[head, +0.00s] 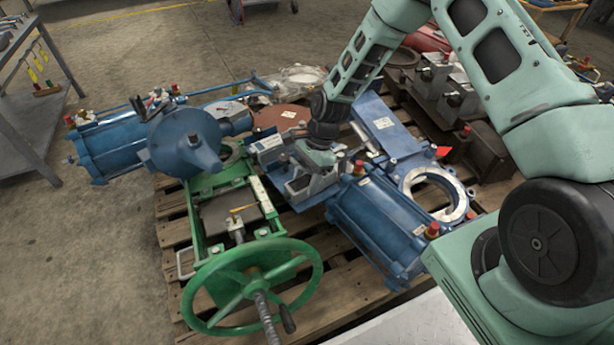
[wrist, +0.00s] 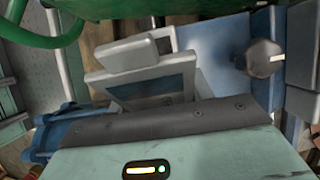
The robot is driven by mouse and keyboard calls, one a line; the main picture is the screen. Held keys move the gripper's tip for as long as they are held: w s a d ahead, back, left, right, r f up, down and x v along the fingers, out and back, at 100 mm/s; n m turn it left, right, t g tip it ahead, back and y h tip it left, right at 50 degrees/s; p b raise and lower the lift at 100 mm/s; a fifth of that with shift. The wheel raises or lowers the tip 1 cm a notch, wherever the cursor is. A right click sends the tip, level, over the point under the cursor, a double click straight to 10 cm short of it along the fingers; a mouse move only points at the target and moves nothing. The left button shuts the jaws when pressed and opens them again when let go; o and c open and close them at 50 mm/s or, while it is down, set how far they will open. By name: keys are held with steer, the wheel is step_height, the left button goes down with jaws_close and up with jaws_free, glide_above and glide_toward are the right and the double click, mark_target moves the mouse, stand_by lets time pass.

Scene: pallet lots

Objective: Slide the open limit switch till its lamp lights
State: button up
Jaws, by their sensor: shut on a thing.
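My gripper (head: 316,158) reaches down among the blue and green valve parts on the pallet. It is shut on a pale grey, box-like piece (head: 303,186), which looks like the limit switch. In the wrist view the grey piece (wrist: 127,53) sits just beyond the teal gripper body, with a dark blue recessed face below its top block. The gripper hides part of it, and its lamp cannot be made out. The small yellow-green light in the wrist view is on my own gripper body.
A green valve frame with a handwheel (head: 252,285) stands close at the left. A blue actuator cylinder (head: 385,215) lies close at the right, and another blue actuator (head: 150,140) is at the upper left. The wooden pallet (head: 340,290) is crowded; open floor lies left.

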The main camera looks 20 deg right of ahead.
steer(key=shift+w, duration=0.15)
steer(key=o, duration=1.3)
steer(key=shift+o, duration=0.2)
steer(key=p+v, duration=0.6)
steer(key=v, duration=1.1)
steer(key=shift+r, duration=0.15)
steer(key=shift+d, duration=0.1)
